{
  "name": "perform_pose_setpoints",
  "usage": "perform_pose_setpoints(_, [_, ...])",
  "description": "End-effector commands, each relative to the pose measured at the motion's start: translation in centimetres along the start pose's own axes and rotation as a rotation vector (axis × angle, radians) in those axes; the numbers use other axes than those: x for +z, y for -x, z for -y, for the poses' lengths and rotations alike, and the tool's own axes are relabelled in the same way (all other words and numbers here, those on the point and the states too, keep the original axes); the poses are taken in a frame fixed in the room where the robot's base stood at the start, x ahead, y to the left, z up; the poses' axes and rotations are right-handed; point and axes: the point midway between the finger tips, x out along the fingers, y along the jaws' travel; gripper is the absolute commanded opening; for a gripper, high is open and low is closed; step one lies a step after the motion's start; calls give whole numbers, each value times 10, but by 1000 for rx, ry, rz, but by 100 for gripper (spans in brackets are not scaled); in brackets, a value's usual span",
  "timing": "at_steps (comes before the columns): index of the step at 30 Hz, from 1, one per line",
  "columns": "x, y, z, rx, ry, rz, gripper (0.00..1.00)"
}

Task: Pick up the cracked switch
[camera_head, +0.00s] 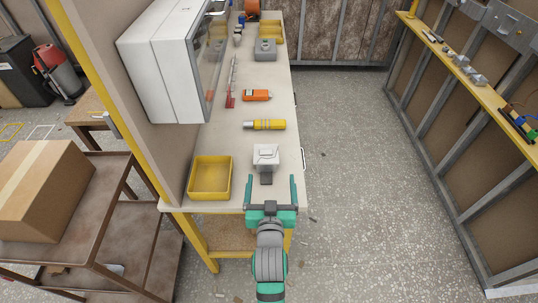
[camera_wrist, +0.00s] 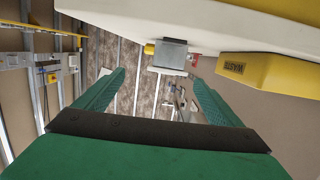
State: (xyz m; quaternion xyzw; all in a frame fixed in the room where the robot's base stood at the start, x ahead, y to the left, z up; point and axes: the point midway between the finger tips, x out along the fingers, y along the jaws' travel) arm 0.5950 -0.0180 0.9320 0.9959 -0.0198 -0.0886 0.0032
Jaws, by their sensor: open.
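A small white and grey switch (camera_head: 266,155) sits on the near part of the workbench, with a dark grey piece at its near side. It appears to be the grey block at the bench edge in the wrist view (camera_wrist: 170,54); no crack can be made out. My gripper (camera_head: 271,190) is open and empty at the bench's near edge, just short of the switch, its fingers pointing forward. In the wrist view my gripper (camera_wrist: 158,80) has nothing between its two green fingers.
A yellow bin (camera_head: 211,178), marked WASTE in the wrist view (camera_wrist: 262,70), stands left of the switch. A yellow flashlight (camera_head: 264,125) and an orange tool (camera_head: 257,95) lie beyond. A white cabinet (camera_head: 165,60) overhangs the left.

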Motion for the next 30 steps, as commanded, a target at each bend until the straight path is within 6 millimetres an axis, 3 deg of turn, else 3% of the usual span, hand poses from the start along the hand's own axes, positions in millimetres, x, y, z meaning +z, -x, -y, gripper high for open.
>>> perform_pose_setpoints(3, [-16,-13,15,-28,-1,11,89])
perform_pose_setpoints(7, [-22,-19,22,-42,-2,21,89])
perform_pose_setpoints(18, [-21,-66,24,-42,-2,23,89])
perform_pose_setpoints(26, [-20,-84,23,-39,-3,24,89])
perform_pose_setpoints(30, [-16,-104,24,-40,-3,23,89])
